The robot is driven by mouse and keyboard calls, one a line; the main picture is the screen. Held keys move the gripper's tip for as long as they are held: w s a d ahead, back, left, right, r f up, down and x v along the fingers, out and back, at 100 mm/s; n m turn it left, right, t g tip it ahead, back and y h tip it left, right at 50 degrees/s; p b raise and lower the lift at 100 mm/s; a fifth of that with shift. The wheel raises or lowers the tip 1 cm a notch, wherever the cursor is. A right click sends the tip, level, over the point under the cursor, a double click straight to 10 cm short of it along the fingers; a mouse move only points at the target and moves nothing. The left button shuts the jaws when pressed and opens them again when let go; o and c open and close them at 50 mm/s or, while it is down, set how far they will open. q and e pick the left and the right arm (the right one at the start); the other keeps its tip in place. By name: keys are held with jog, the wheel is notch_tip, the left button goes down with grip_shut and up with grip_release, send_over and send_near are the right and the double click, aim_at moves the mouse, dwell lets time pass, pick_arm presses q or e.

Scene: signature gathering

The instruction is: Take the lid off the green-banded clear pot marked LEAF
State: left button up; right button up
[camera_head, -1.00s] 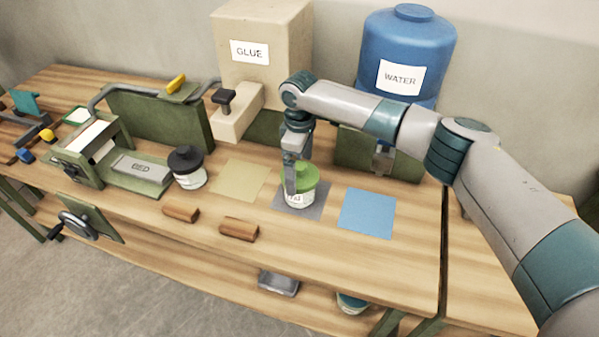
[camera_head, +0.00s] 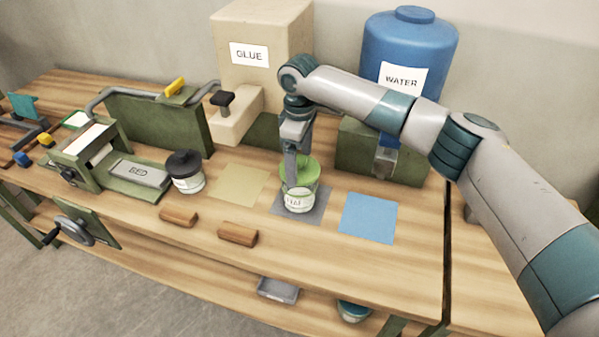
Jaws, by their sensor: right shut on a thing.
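The clear pot (camera_head: 299,203) with a green band stands upright on a grey square mat (camera_head: 318,215) near the middle of the table. Its label is partly hidden and I cannot read it fully. Its green lid (camera_head: 306,170) is at the jaws of my right gripper (camera_head: 291,180), which reaches down from above and is shut on it. The lid shows higher above the pot's label than before, and seems lifted a little; the gripper hides part of the gap. My left gripper is out of view.
A black-lidded pot (camera_head: 188,182) stands left, by the press bed (camera_head: 140,172). Tan (camera_head: 237,185) and blue (camera_head: 368,218) mats flank the grey one. Two wooden blocks (camera_head: 238,234) lie in front. The GLUE box (camera_head: 262,50) and WATER barrel (camera_head: 408,52) stand behind.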

jog(key=s+d+r+b, duration=0.4)
jog(key=s+d+r, duration=0.2)
jog(key=s, duration=0.3)
jog(key=shift+s+d+r, duration=0.2)
jog(key=shift+s+r, duration=0.2)
jog(key=shift+r, duration=0.2)
jog(key=shift+f, duration=0.1)
